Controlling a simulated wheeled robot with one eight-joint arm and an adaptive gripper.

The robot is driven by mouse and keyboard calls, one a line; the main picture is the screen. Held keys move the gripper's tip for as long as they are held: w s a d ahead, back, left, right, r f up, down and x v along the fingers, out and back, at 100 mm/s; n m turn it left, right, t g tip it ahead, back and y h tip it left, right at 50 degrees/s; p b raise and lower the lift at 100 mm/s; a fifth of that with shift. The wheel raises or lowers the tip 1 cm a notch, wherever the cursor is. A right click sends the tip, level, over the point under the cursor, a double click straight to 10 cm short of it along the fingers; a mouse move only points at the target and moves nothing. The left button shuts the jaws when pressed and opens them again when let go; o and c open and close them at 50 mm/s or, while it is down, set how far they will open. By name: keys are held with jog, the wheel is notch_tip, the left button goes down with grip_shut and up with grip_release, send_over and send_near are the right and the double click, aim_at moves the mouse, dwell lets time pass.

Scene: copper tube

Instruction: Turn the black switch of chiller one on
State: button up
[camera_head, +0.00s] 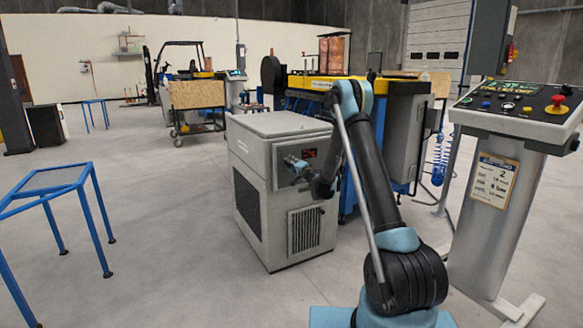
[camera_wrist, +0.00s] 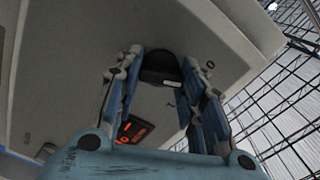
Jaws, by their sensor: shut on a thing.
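The chiller (camera_head: 258,130) is a grey cabinet in the middle of the head view, with a red-lit display (camera_head: 309,153) on its front panel. The display also shows in the wrist view (camera_wrist: 133,130). The black switch (camera_wrist: 159,64) is a round knob on that panel, with a pale mark on its lower right edge. My gripper (camera_wrist: 161,70) has its blue fingers on either side of the knob and is shut on it.
A control pedestal (camera_head: 495,185) with buttons and a red emergency stop (camera_head: 557,104) stands at the right. A yellow and blue machine (camera_head: 330,82) stands behind the chiller. A blue-framed table (camera_head: 52,182) is at the left. Open floor lies left of the chiller.

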jog(key=shift+o, duration=0.2)
jog(key=m, duration=0.7)
jog(key=shift+d+f, duration=0.15)
jog(key=shift+d, duration=0.1)
jog(key=m, duration=0.6)
jog(key=shift+a, duration=0.1)
jog(key=shift+c, duration=0.2)
jog(key=shift+m, duration=0.4)
jog(key=o, duration=1.1)
jog(key=shift+f, duration=0.15)
jog(key=shift+a, duration=0.1)
jog(key=v, duration=1.2)
